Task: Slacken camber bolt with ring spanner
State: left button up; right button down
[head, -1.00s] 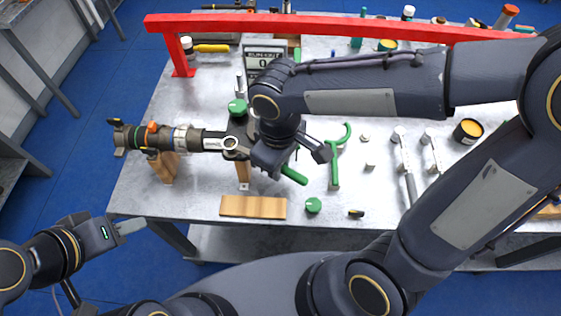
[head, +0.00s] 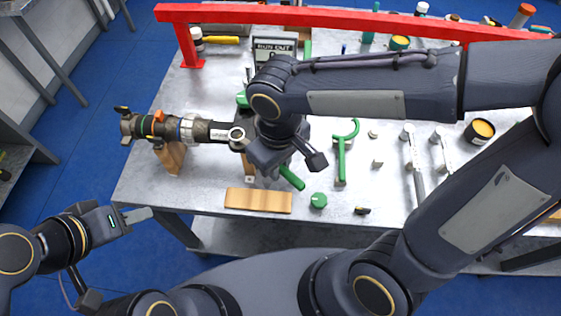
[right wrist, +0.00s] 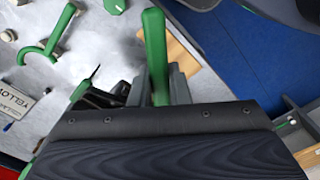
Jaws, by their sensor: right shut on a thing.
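A damper strut (head: 170,128) lies level across the back left of the bench in the head view, its right end by my right gripper. A round metal eye (head: 237,133) shows at that end. My right gripper (head: 272,160) is over this end, shut on a green-handled tool. The green handle (head: 291,177) sticks out toward the bench front, and also shows between the fingers in the right wrist view (right wrist: 156,55). I take it for the ring spanner; its ring end and the camber bolt are hidden. My left gripper (head: 137,215) is empty, off the bench's front left.
A green hook spanner (head: 343,155) and a green knob (head: 319,200) lie right of my right gripper. A wooden block (head: 258,200) lies in front. A red beam (head: 310,16) spans the back. A sign (head: 274,48) stands behind. Bare bench top lies front left.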

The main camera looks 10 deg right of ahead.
jog(key=shift+f+b, duration=0.75)
jog(key=shift+f, duration=0.1)
dwell(0.3)
jog(key=shift+w+d+r+n+p, duration=0.1)
jog(key=shift+w+d+n+p, duration=0.5)
jog(key=shift+w+d+n, duration=0.45)
jog(key=shift+s+r, duration=0.1)
jog(key=shift+s, duration=0.05)
jog(key=shift+r+p, duration=0.45)
jog(key=shift+p, duration=0.05)
jog(key=shift+r, duration=0.1)
